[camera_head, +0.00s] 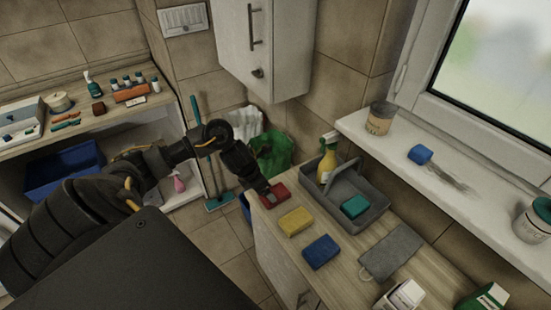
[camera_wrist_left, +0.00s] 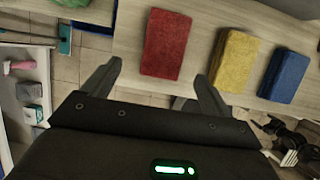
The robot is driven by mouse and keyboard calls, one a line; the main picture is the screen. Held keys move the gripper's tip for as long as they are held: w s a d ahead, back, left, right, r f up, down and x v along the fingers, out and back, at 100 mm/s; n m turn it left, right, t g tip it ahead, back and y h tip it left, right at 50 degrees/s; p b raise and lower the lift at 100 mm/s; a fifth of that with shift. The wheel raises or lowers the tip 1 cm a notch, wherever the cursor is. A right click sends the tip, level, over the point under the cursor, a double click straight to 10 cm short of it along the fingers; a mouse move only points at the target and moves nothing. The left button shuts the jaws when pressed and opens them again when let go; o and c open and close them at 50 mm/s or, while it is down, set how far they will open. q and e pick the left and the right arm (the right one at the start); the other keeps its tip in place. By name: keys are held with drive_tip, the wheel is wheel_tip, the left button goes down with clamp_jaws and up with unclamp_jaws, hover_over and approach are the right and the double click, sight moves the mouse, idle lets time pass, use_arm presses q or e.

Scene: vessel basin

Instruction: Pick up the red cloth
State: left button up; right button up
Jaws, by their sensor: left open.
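The red cloth (camera_head: 279,190) is a folded block near the far left corner of the counter. In the left wrist view the red cloth (camera_wrist_left: 166,43) lies flat, between and just beyond my fingertips. My left gripper (camera_head: 268,196) is beside it at the counter's edge and partly covers it in the head view. In the left wrist view my left gripper (camera_wrist_left: 153,76) has its two fingers spread, with nothing between them. My right gripper is in neither view.
A yellow cloth (camera_head: 295,221) and a blue cloth (camera_head: 321,251) lie in a row nearer on the counter. A grey caddy (camera_head: 360,222) with a yellow spray bottle (camera_head: 327,160) stands to the right. A grey cloth (camera_head: 391,250) lies flat. A wall cabinet (camera_head: 245,45) hangs above.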

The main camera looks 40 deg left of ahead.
sight(275, 195)
use_arm(q)
drive_tip(key=shift+w+f, duration=0.2)
drive_tip(key=shift+f, duration=0.1)
drive_tip(key=shift+d+f, duration=0.1)
drive_tip(key=shift+w+d+f+p, duration=0.2)
drive_tip(key=shift+f+p, duration=0.1)
drive_tip(key=shift+p, duration=0.1)
drive_tip(key=x, duration=0.3)
drive_tip(key=shift+w+d+f+p, duration=0.2)
drive_tip(key=shift+w+p, duration=0.1)
drive_tip(key=shift+p, duration=0.05)
drive_tip(key=shift+w+f, duration=0.1)
drive_tip(key=shift+f, duration=0.2)
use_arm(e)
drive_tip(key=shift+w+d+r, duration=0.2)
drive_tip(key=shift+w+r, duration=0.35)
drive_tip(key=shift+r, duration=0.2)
use_arm(q)
drive_tip(key=shift+c, duration=0.2)
drive_tip(key=c, duration=1)
